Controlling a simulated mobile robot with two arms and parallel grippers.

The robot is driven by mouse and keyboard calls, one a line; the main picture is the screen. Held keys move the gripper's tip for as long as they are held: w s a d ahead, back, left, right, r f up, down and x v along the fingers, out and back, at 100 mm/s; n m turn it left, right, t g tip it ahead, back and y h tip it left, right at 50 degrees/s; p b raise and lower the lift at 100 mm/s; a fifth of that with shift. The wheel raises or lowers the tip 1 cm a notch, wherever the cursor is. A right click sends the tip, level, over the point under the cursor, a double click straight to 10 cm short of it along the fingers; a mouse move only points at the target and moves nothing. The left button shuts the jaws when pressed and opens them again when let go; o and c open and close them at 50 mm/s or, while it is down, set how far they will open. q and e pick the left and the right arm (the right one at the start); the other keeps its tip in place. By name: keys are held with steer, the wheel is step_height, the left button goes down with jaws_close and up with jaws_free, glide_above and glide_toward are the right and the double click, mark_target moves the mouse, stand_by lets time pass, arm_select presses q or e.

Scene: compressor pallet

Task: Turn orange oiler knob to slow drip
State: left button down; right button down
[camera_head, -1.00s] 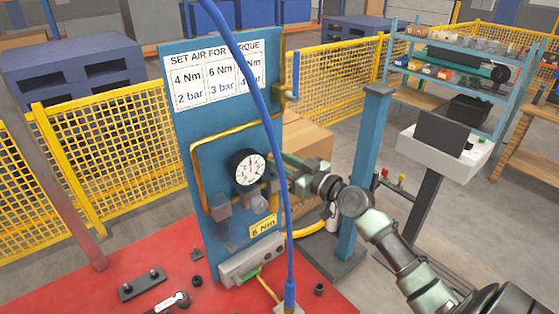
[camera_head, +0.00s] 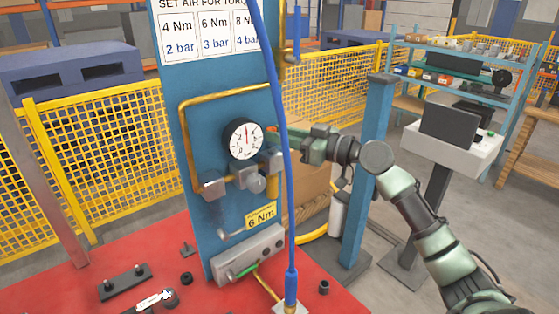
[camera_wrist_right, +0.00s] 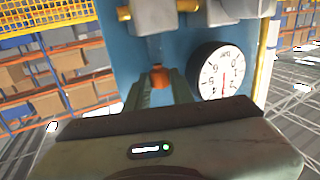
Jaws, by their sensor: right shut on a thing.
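The orange oiler knob (camera_wrist_right: 160,76) shows in the right wrist view between the fingers of my right gripper (camera_wrist_right: 159,84). The gripper is shut on it. In the head view the right gripper (camera_head: 285,146) is at the blue panel (camera_head: 205,115), just right of the round pressure gauge (camera_head: 243,138). A small orange spot of the knob (camera_head: 271,130) shows there. The blue hose and the gripper hide most of it. The gauge also shows in the wrist view (camera_wrist_right: 222,71). My left gripper is not in view.
A blue hose (camera_head: 278,120) hangs in front of the panel. Grey fittings (camera_head: 213,186) and a yellow pipe (camera_head: 225,94) are on the panel. A blue post (camera_head: 368,165) stands close behind my right arm. A red surface (camera_head: 100,257) with tools lies below.

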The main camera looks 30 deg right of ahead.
steer(key=n+y+b, duration=0.1)
steer(key=b, duration=0.1)
steer(key=n+g+y+b, duration=0.1)
steer(key=b, duration=0.2)
steer(key=shift+w+d+f+g+y, duration=0.15)
steer(key=shift+d+g+y, duration=0.15)
steer(key=shift+n+g+y+b, duration=0.5)
steer(key=shift+n+y+b, duration=0.05)
steer(key=shift+n+y, duration=0.05)
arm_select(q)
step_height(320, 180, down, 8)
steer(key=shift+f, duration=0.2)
arm_select(e)
steer(key=shift+w+d+r+n+g+y, duration=0.15)
steer(key=shift+r+n+g+y, duration=0.05)
steer(key=shift+n+g+y, duration=0.6)
arm_select(q)
steer(key=shift+b, duration=0.3)
arm_select(e)
steer(key=c, duration=1.2)
jaws_free()
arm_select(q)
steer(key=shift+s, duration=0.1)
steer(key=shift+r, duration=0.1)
